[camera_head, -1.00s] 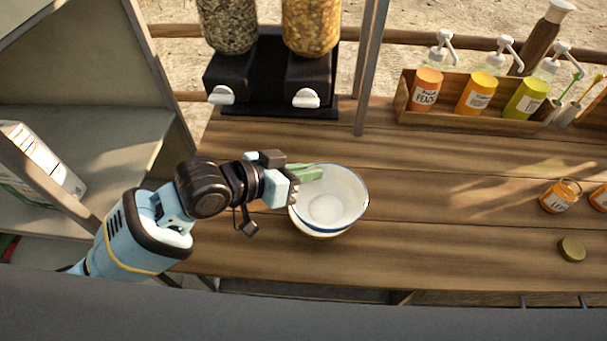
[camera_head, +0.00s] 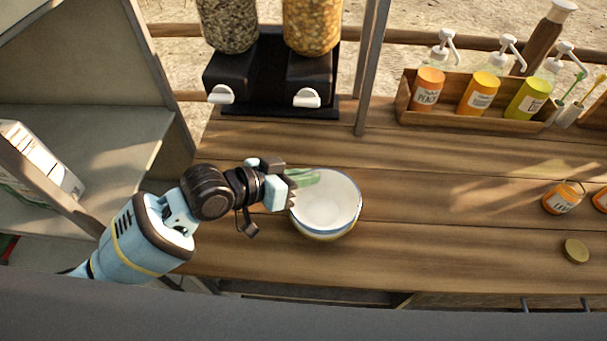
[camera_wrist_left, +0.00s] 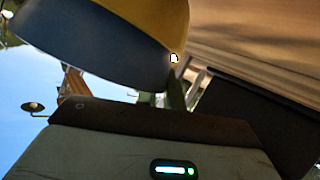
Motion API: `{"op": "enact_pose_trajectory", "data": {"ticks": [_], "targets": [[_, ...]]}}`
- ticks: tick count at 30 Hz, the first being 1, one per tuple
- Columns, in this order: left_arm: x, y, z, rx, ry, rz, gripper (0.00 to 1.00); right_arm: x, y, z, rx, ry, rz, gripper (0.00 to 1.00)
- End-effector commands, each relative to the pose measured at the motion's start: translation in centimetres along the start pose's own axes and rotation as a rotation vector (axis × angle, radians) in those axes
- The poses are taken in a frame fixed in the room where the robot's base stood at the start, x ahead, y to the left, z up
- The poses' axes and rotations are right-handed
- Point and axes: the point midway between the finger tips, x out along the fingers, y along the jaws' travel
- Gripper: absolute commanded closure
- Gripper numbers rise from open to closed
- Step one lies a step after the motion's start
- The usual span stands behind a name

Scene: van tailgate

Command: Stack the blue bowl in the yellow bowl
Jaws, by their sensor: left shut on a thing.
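The blue bowl (camera_head: 326,201), white inside with a blue rim, sits over the yellow bowl (camera_head: 328,237), of which only a thin yellow strip shows at the near side. The bowls look nested and roughly level; whether they fully touch is hidden. My left gripper (camera_head: 303,178), with green fingertips, is shut on the blue bowl's rim at its upper left. In the left wrist view, the dark blue outside of the blue bowl (camera_wrist_left: 85,45) lies against the yellow outside of the yellow bowl (camera_wrist_left: 150,14). My right gripper is not in view.
The wooden counter (camera_head: 420,215) is clear to the right of the bowls. Dispensers (camera_head: 270,80) stand behind, beside a post (camera_head: 368,70). A wooden bottle rack (camera_head: 470,117) is at the back right. An orange jar (camera_head: 561,199) and a round lid (camera_head: 576,251) lie far right.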

Motion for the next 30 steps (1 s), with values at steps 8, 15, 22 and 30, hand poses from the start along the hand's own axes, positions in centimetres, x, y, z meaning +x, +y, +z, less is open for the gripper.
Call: {"op": "enact_pose_trajectory", "data": {"ticks": [8, 15, 22, 30], "targets": [[0.3, -0.2, 0.7, -0.002, -0.002, 0.000, 1.00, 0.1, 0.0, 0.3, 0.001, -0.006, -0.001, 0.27], [0.5, -0.3, 1.1, -0.002, -0.004, 0.000, 0.75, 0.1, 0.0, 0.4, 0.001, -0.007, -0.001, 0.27], [0.4, -0.3, 1.0, -0.001, -0.003, 0.000, 0.69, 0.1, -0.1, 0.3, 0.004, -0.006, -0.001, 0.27], [-0.2, 0.1, -0.4, 0.003, 0.003, 0.000, 0.69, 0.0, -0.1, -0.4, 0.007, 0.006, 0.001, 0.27]]}}
